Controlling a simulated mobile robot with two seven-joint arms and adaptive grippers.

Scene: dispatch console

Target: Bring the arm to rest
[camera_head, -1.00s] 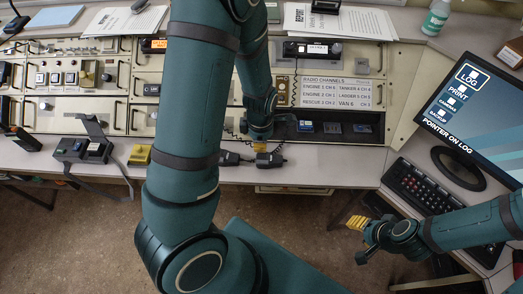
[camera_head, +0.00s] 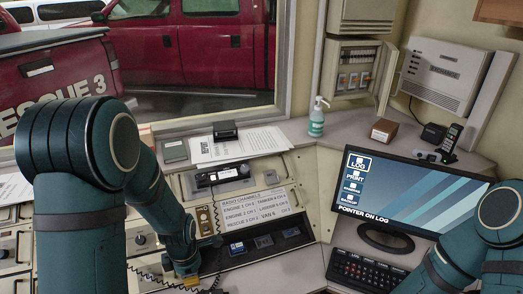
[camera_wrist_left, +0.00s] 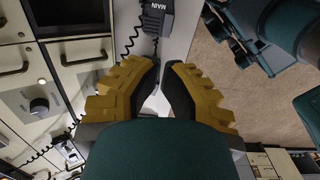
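My left arm comes down from the left in the head view. My left gripper (camera_head: 192,283) is low in that view, over the console's front edge, with only a little yellow showing. In the left wrist view its two yellow fingers (camera_wrist_left: 162,68) stand a small gap apart with nothing between them. A black handset marked MAIN (camera_wrist_left: 158,18) lies just beyond the fingertips. My right arm shows at the head view's lower right, its gripper out of frame. Dark linkage beside a teal arm shows at the wrist view's upper right; its finger state is unclear.
The console holds a radio channels card (camera_head: 254,208) and a radio unit (camera_head: 222,176). A monitor (camera_head: 405,195) and a keyboard (camera_head: 362,270) are at the right, near my right arm. A sanitizer bottle (camera_head: 317,120) stands by the window. Coiled cords hang near my left gripper.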

